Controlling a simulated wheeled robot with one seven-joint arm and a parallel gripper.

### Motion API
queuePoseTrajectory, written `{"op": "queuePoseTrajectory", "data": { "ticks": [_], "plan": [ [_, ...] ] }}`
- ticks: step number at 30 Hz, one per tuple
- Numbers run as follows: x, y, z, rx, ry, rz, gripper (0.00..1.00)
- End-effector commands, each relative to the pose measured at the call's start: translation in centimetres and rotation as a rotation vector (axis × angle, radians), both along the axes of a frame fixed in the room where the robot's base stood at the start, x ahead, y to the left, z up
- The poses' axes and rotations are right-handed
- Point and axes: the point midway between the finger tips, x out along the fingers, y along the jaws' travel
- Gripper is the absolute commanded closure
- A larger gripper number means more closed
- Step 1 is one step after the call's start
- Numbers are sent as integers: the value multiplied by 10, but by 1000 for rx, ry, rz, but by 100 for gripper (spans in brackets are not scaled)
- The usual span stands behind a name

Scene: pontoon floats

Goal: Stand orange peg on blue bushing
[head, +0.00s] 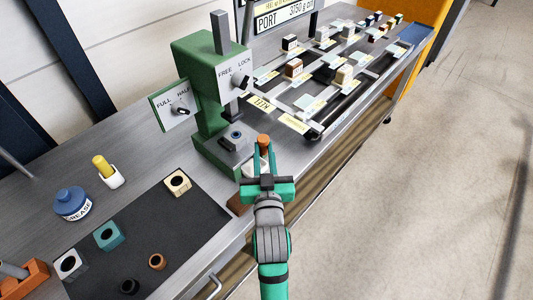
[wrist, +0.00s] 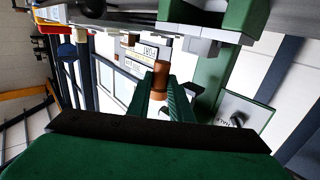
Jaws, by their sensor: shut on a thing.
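The orange peg (head: 264,141) stands up between the fingers of my gripper (head: 263,158), its top showing above them. In the wrist view the peg (wrist: 161,75) sits between the two green fingertips (wrist: 160,97), which are shut on it. The blue bushing (head: 236,135) appears as a small blue ring in a grey block on the base of the green press, under its ram. My gripper is to the right of and nearer than this block, apart from it in the picture. I cannot make out the bushing in the wrist view.
The green press (head: 208,75) rises just left of my gripper, with a FULL/HALF plate (head: 175,107) beside it. A dark mat (head: 140,235) holds several bushings. Labelled racks (head: 320,85) fill the bench behind.

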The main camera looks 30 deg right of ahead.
Motion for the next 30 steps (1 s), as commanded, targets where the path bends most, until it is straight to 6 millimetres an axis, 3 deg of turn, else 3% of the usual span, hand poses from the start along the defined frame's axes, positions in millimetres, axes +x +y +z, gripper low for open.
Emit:
{"op": "queuePoseTrajectory", "data": {
  "ticks": [30],
  "plan": [
    [67,25,1,-1,-1,3,100]
  ]
}}
